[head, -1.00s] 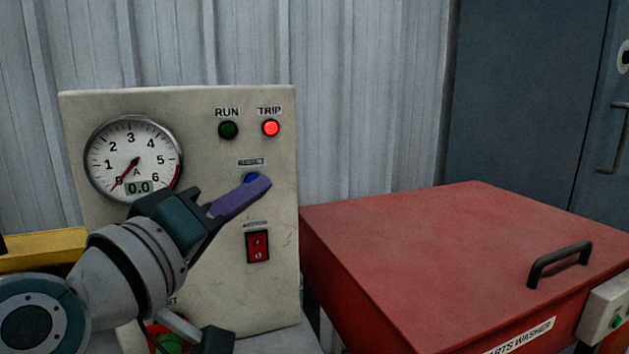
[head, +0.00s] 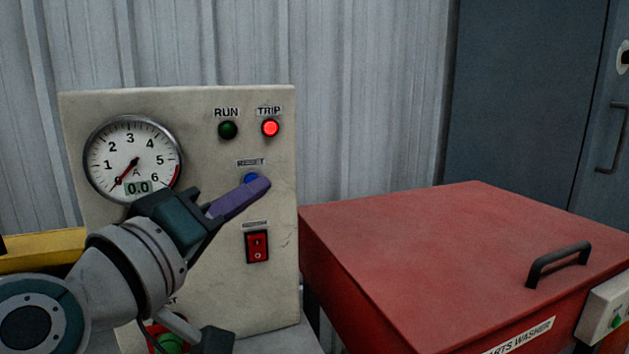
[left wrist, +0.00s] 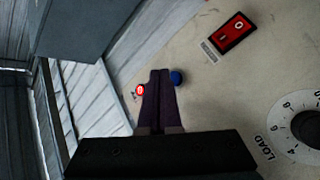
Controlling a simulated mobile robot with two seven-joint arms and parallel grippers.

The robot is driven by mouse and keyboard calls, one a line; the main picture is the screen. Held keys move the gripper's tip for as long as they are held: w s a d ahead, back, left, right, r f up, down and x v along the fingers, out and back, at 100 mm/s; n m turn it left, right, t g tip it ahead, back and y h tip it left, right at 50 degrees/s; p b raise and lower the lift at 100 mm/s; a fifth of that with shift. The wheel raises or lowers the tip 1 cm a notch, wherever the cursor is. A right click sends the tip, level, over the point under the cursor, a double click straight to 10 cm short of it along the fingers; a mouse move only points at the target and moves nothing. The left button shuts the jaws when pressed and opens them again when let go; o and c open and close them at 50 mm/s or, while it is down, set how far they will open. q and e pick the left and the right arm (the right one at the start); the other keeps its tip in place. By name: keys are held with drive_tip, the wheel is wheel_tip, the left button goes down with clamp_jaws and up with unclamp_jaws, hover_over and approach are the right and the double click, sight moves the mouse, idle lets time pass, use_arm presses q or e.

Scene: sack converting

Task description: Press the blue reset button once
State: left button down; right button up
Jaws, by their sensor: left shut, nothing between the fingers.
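The blue reset button (head: 251,178) sits under the RESET label on the beige control panel (head: 200,103). My left gripper (head: 264,184) is shut and empty, its purple fingertips just in front of the button's lower right and partly covering it. In the left wrist view the blue button (left wrist: 177,77) shows right beside the tips of the shut fingers (left wrist: 160,74). I cannot tell whether the fingers touch the button or the panel. The red TRIP lamp (head: 270,128) is lit and the green RUN lamp (head: 228,130) is dark.
A dial gauge (head: 133,158) reads 0.0 on the panel. A red rocker switch (head: 257,246) lies below the button. A LOAD knob (left wrist: 308,124) shows in the left wrist view. A red parts washer (head: 450,250) with a black handle stands at the right.

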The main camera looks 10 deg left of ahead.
use_arm(q)
drive_tip(key=shift+w, duration=0.1)
idle(0.3)
drive_tip(key=shift+w+a, duration=0.25)
drive_tip(key=shift+w, duration=0.05)
drive_tip(key=shift+w+a, duration=0.25)
drive_tip(key=shift+w, duration=0.1)
idle(0.7)
idle(0.3)
drive_tip(key=shift+s+d+p, duration=0.3)
drive_tip(key=shift+s+d, duration=0.2)
drive_tip(key=shift+s, duration=0.2)
drive_tip(key=shift+s+d+p, duration=0.5)
drive_tip(key=shift+s+d, duration=0.2)
drive_tip(key=shift+s, duration=0.35)
drive_tip(key=shift+s+d+p, duration=0.5)
drive_tip(key=shift+s+d, duration=0.2)
drive_tip(key=shift+s, duration=0.35)
